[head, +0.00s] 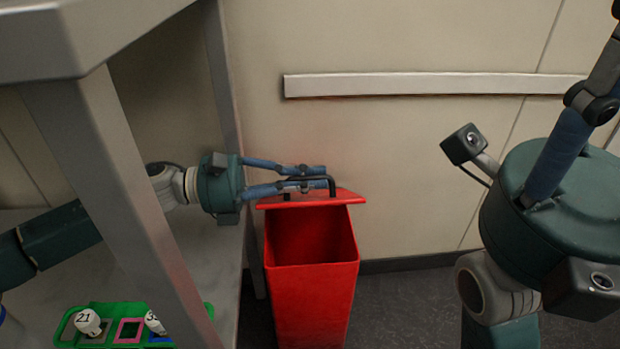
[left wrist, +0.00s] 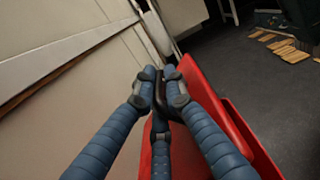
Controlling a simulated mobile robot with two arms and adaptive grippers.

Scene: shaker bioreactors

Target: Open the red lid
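A red bin (head: 312,300) stands on the floor against the wall, and its dark inside shows from the front. Its red lid (head: 345,197) is raised clear of the front rim and shows as a thin slanted strip at the back of the opening.
A grey metal table frame (head: 120,180) stands at the left, and my left arm passes behind its leg. A green rack (head: 100,311) with white-capped items is at the lower left. A pale rail (head: 430,84) runs along the wall. Dark floor (head: 420,300) is open right of the bin.

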